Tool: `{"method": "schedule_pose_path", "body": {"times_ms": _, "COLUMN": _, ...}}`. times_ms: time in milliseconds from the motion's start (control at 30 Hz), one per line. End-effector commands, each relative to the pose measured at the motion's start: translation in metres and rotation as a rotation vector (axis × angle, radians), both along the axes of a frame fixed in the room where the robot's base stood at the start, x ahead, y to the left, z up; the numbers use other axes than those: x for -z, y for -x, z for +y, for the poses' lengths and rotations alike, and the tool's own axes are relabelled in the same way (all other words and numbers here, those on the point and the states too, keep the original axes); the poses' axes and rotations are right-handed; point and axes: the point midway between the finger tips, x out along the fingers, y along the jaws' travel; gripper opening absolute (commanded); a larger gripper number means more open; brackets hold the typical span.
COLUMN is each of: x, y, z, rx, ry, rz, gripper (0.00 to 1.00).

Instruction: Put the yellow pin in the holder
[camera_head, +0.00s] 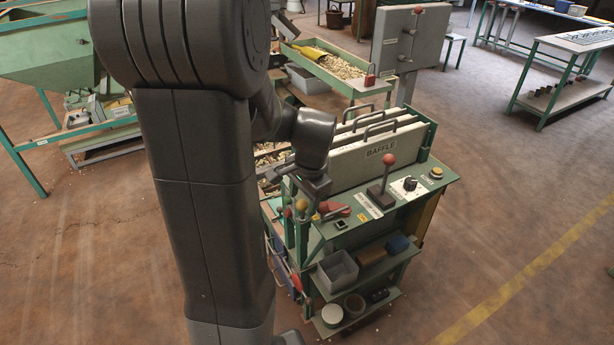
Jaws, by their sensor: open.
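My gripper (311,194) is open and points down over the near left corner of the green machine stand (345,232). A small yellow ball (301,205), which looks like the knob of the yellow pin, shows just below the gripper. The pin's shaft is too small to make out. I cannot tell whether the fingers touch either knob. I cannot pick out the holder for certain; my arm and gripper hide part of this corner.
A red-knobbed lever (388,160), a dial (410,184) and a red handle (336,209) stand on the panel. Upright baffle plates (375,155) rise behind. A grey bin (338,271) sits on the shelf below.

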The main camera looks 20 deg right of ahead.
Motion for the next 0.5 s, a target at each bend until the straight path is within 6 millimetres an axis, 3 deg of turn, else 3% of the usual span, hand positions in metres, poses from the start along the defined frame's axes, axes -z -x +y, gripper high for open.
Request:
{"method": "schedule_pose_path", "body": {"times_ms": 300, "x": -0.075, "y": 0.013, "z": -0.005, "rx": 0.001, "ry": 0.004, "rz": -0.005, "gripper": 0.53}}
{"method": "schedule_pose_path", "body": {"times_ms": 500, "x": -0.102, "y": 0.019, "z": -0.006, "rx": 0.000, "ry": 0.001, "rz": -0.002, "gripper": 0.53}}
